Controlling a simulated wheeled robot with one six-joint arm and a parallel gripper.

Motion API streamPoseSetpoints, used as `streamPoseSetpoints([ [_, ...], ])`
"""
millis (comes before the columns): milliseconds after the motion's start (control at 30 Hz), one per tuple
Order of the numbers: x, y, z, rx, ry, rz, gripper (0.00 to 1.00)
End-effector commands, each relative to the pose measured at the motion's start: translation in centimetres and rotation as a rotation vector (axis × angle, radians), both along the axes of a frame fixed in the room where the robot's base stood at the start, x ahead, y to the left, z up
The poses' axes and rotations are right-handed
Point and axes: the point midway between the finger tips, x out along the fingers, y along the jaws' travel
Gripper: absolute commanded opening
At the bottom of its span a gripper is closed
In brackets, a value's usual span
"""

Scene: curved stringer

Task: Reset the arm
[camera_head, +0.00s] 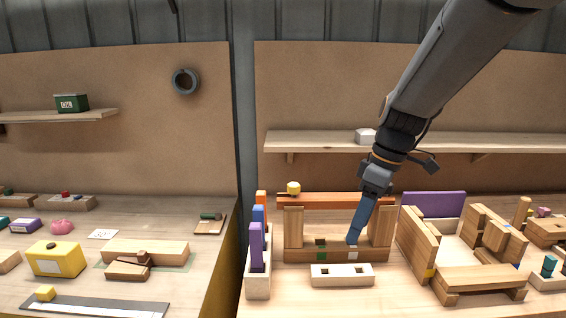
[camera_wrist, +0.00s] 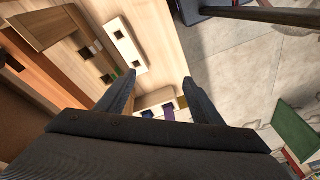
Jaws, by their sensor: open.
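My gripper (camera_head: 355,240) reaches down from the upper right, its fingers overlapping the right part of a wooden frame in the head view. I cannot tell whether it touches the frame. In the wrist view my gripper (camera_wrist: 160,82) has its two dark fingers spread, with nothing held between them. The wooden frame (camera_head: 293,228) has an orange top bar (camera_head: 335,201) with a small yellow piece (camera_head: 293,188) on it. Green and white squares show on its lower bar. A pale block with two square holes (camera_head: 342,275) lies in front; it also shows in the wrist view (camera_wrist: 125,45).
A pale rack (camera_head: 258,285) holding upright orange, blue and purple pieces stands close left of the frame. A wooden assembly (camera_head: 480,278) and a purple panel (camera_head: 433,204) stand to the right. A shelf (camera_head: 320,142) with a white block (camera_head: 365,136) runs behind my arm.

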Motion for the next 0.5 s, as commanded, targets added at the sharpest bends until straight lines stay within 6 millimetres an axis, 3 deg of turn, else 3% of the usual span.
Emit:
streamPoseSetpoints([
  [300,-7.0,-1.4,-8.1,-0.124,0.048,-0.575,0.61],
  [500,-10.8,-1.9,-11.5,-0.141,0.035,-0.876,0.61],
])
